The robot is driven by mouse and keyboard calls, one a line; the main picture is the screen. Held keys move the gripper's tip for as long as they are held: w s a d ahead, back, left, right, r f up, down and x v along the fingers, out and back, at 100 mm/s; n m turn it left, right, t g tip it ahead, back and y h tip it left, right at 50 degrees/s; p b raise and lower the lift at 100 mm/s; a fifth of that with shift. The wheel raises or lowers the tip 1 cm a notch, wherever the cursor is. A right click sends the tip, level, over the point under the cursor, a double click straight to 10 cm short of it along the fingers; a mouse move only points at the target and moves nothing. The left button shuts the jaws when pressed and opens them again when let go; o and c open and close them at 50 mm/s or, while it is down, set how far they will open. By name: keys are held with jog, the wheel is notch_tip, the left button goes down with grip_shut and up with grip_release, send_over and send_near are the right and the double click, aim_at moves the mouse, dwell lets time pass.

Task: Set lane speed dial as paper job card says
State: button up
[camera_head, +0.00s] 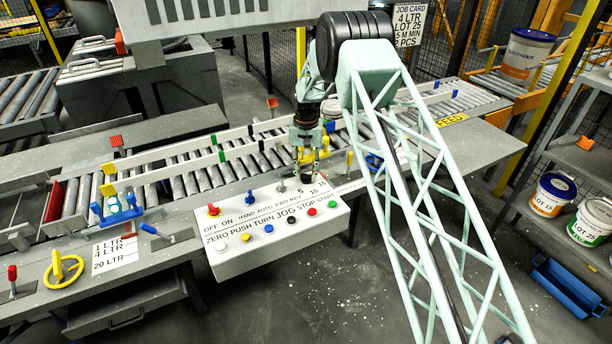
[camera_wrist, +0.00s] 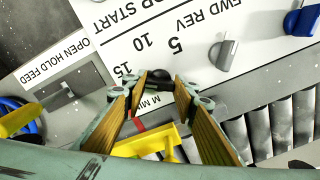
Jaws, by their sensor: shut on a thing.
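The black lane speed dial (camera_wrist: 152,80) sits between my fingertips in the wrist view, beside the printed numbers 5, 10 and 15. My gripper (camera_wrist: 151,90) is shut on it; which number it points to cannot be told. In the head view my gripper (camera_head: 307,176) is down at the back right of the white control panel (camera_head: 228,262) and mostly hides the dial. The paper job card (camera_head: 410,22) hangs at the back. It reads 4 LTR, LOT 25, then a speed line ending "5 M MIN"; my arm may cover the left edge of its lower lines.
A grey selector (camera_wrist: 224,52) marked FWD REV and a blue selector (camera_head: 249,198) stand beside the dial. A red selector (camera_head: 213,209) and a row of push buttons share the panel. A roller conveyor (camera_head: 185,182) runs behind. Pails (camera_head: 554,194) stand on the right shelf.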

aim_at(306, 175)
jog(key=shift+o, duration=0.2)
jog(key=shift+n, duration=0.3)
jog(key=shift+c, duration=0.2)
jog(key=o, duration=0.9)
jog(key=shift+r, duration=6)
